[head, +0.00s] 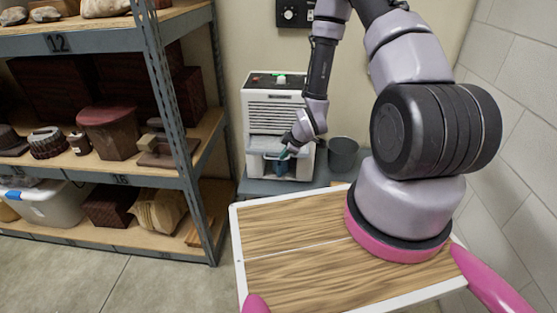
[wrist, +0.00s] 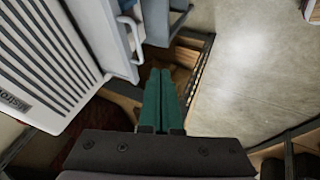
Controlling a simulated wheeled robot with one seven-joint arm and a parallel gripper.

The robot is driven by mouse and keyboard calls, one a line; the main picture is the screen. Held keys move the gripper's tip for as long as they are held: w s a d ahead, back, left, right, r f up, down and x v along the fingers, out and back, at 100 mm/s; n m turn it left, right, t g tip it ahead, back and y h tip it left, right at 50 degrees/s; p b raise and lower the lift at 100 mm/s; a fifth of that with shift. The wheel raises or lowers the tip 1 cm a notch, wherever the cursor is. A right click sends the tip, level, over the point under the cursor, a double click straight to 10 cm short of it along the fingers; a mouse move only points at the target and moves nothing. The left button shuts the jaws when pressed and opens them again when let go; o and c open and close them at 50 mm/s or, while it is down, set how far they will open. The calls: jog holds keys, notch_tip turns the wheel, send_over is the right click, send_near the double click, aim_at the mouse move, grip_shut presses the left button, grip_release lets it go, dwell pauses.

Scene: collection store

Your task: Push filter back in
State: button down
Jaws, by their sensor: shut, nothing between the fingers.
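A white dehumidifier-like unit (head: 272,105) with a front grille stands on a low grey surface by the back wall. It also shows at the left in the wrist view (wrist: 45,65). A light grey panel (head: 264,143) sits below the grille and seems to stick out at the front; it may be the filter. In the wrist view a blue-grey part with a white handle (wrist: 133,40) juts from the unit. My gripper (head: 284,154), with green fingers (wrist: 160,72), is shut and empty in front of the unit, apart from the handle.
A dark grey bucket (head: 343,154) stands right of the unit. A metal shelf rack (head: 170,120) with several objects is at the left. A wooden tray-like top with a white rim (head: 236,240) lies in front. Open floor (head: 130,275) is at the lower left.

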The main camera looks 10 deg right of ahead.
aim_at(278, 144)
jog(key=w+f, duration=0.7)
jog(key=w, duration=0.1)
jog(key=shift+a+f, duration=0.3)
jog(key=shift+f, duration=0.05)
jog(key=w+d, duration=0.1)
jog(key=w, duration=0.3)
jog(key=w+d, duration=0.1)
jog(key=w, duration=0.3)
jog(key=w+d, duration=0.2)
jog(key=w, duration=0.2)
jog(key=shift+r, duration=0.1)
jog(key=shift+s, duration=0.1)
